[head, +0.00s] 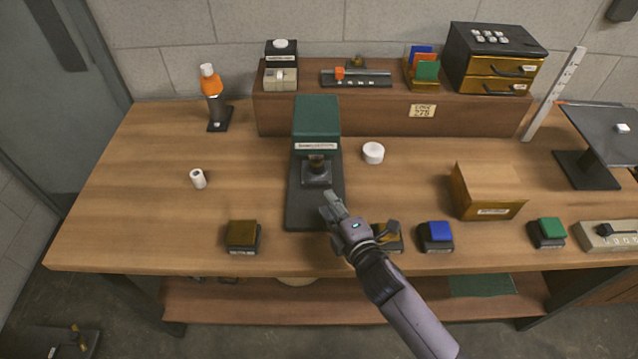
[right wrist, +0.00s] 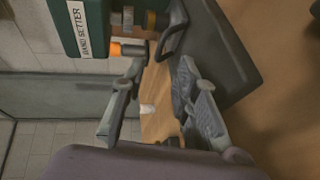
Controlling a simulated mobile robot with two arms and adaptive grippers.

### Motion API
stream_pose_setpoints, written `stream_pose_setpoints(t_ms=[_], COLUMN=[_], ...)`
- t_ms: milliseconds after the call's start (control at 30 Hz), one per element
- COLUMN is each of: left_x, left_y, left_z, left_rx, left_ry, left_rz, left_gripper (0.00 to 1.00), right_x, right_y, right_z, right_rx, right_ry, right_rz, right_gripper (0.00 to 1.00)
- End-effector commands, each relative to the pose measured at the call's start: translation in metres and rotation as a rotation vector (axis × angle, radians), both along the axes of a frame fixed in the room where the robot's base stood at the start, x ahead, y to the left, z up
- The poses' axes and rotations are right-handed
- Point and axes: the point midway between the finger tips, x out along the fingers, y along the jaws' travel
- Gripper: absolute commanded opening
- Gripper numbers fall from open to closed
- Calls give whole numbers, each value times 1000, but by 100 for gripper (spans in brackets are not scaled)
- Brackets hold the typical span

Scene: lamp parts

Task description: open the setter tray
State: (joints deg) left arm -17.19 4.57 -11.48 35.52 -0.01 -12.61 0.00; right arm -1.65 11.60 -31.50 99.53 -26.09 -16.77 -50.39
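The setter (head: 316,115) stands mid-table: a green head with a white label over a dark base plate (head: 303,212). A grey square block (head: 317,176), possibly its tray, sits under the head. In the right wrist view, the setter's green head (right wrist: 78,35) and label are at upper left, and a dark loop handle (right wrist: 173,35) is near the fingers. My right gripper (head: 333,207) is over the front right of the base plate. Its fingers (right wrist: 160,88) are apart with nothing held. Whether it touches the handle is unclear. My left gripper is not in view.
A white round cap (head: 373,152) lies right of the setter. Small blocks line the front edge, including a blue-topped one (head: 436,235) and a brown-topped one (head: 243,236). A cardboard box (head: 488,190) is at right. The left table area is mostly clear.

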Motion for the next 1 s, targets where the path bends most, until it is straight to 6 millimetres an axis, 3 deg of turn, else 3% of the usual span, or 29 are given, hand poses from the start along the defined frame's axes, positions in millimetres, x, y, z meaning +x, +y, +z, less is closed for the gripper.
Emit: stream_pose_setpoints(t_ms=[200,400,900,1000], left_x=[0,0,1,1], left_y=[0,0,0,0], left_z=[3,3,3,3], left_rx=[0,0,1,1], left_ry=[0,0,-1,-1], left_rz=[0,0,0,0], left_gripper=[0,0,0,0], right_x=[38,62,73,73], right_y=[16,25,30,30], right_z=[-7,-14,-17,-17], right_rx=[1,0,0,0], right_ry=[-1,0,1,1], right_rz=[-2,-2,-1,-1], right_gripper=[28,28,28,22])
